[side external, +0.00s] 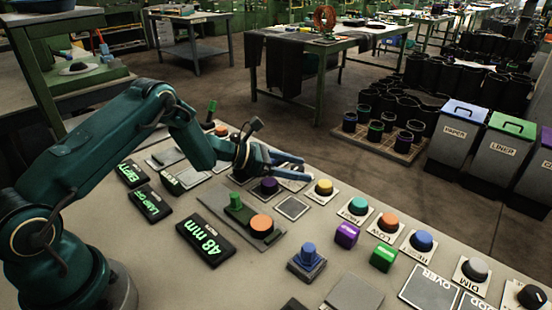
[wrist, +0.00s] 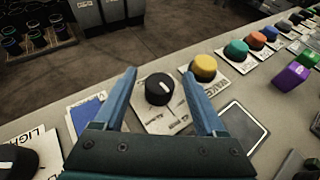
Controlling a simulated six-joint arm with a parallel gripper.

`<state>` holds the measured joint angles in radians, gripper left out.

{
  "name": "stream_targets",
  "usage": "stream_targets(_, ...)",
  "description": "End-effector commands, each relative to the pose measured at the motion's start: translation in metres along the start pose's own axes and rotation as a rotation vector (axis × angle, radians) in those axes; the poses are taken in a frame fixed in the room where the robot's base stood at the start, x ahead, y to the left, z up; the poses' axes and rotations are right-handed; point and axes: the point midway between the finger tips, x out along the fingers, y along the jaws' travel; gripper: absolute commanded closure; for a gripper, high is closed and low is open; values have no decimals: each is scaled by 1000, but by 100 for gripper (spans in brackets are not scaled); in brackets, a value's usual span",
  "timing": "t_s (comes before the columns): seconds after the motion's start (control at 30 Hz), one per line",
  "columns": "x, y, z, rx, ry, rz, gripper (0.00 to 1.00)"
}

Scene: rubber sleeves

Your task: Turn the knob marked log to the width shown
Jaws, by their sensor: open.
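My gripper (wrist: 160,74) is open, with its two blue fingers on either side of a black knob (wrist: 159,88) in the wrist view. The knob has a pale pointer line on top and sits on a white marked plate (wrist: 165,121); its name cannot be read, so I cannot tell whether it is the log knob. In the side view my gripper (side external: 285,165) is low over the bench's far edge and hides this knob. A black display (side external: 205,240) reads 48 mm in green. Another black knob (wrist: 14,165) sits by a LIGHT label at the lower left.
A yellow button (wrist: 203,68) stands close beside my right finger. Teal (side external: 358,206), orange (side external: 389,222) and blue (side external: 421,240) buttons line the bench edge. A purple block (side external: 347,234) and green block (side external: 384,257) lie nearby. Bins (side external: 455,140) stand beyond the bench.

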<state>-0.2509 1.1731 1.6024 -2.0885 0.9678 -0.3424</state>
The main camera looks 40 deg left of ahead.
Motion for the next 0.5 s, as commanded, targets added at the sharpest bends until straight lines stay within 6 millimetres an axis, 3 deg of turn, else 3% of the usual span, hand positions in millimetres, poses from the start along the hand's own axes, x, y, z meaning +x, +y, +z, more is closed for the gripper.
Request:
stream_targets(0.3, 4, 0, 0, -1, -1, 0, 27)
stream_targets(0.33, 4, 0, 0, -1, -1, 0, 31)
stream_targets(0.5, 4, 0, 0, -1, -1, 0, 96)
